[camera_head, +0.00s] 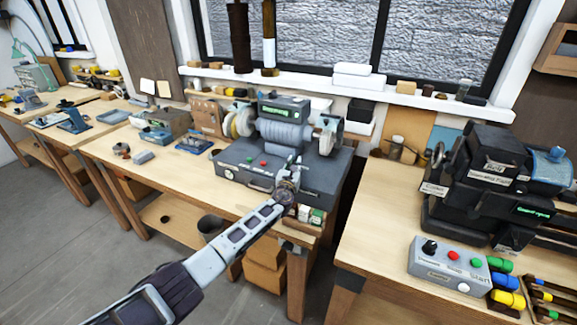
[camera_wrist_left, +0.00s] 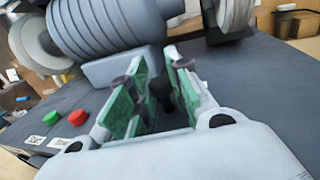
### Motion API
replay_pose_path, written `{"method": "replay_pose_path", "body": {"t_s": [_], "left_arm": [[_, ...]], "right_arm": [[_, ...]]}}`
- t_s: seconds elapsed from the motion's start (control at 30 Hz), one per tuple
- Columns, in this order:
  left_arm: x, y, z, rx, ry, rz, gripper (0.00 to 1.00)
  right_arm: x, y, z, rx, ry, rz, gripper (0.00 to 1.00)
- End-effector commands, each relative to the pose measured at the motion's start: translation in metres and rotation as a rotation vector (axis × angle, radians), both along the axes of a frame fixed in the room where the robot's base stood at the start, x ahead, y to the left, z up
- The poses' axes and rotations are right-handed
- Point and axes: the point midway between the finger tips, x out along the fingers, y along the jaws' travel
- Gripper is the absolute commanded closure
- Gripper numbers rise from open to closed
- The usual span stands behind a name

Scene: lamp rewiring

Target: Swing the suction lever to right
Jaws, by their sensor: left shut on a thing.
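The grinding and polishing machine has a dark grey base (camera_head: 235,172) and a ribbed grey motor (camera_head: 285,133) with wheels at both ends. It stands on the middle workbench. My left gripper (camera_head: 288,184) is at the front of this base, right of the red button. In the left wrist view the gripper (camera_wrist_left: 160,62) shows green-padded fingers closed around a small dark part (camera_wrist_left: 165,92), which I take to be the suction lever. The fingers and wrist hide most of it, so its angle cannot be told. My right gripper is not in view.
Green (camera_wrist_left: 49,116) and red (camera_wrist_left: 78,117) buttons lie left of my left gripper on the base. A second bench on the right carries a black machine (camera_head: 480,175) and a grey control box (camera_head: 448,268). A gap separates the benches.

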Motion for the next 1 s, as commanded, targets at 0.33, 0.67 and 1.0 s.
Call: {"method": "replay_pose_path", "body": {"t_s": [0.33, 0.67, 1.0], "left_arm": [[-0.0002, -0.0057, -0.0004, -0.001, 0.001, 0.004, 1.0], [-0.0002, -0.0055, -0.0004, -0.001, 0.001, 0.004, 0.64], [0.0001, -0.0046, -0.0002, -0.001, 0.0, 0.005, 0.59]], "right_arm": [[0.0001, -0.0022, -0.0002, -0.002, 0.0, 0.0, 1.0], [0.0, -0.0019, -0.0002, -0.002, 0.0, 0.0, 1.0], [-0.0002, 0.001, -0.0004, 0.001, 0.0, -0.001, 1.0]]}}
